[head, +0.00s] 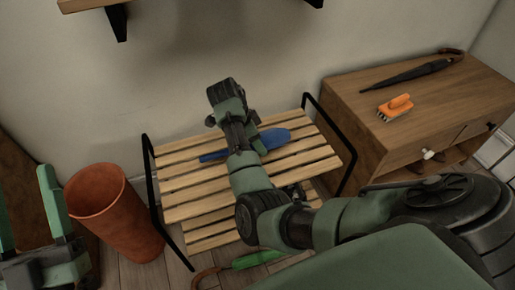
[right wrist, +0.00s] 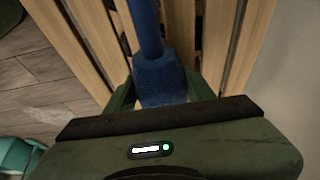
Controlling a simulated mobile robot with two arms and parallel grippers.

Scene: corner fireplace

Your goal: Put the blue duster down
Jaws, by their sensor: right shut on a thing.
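The blue duster (head: 272,138) lies level over the slats of a wooden bench (head: 190,212), its wider end to the right and a thin end to the left. I cannot tell whether the duster touches the slats. My left gripper (head: 28,208) is open and empty at the lower left.
A terracotta bin (head: 112,215) stands left of the bench. A wooden cabinet (head: 445,105) on the right holds an orange brush (head: 396,107) and a dark umbrella (head: 415,72). A green object (head: 258,259) lies low at the bench's front. The bench's left slats are clear.

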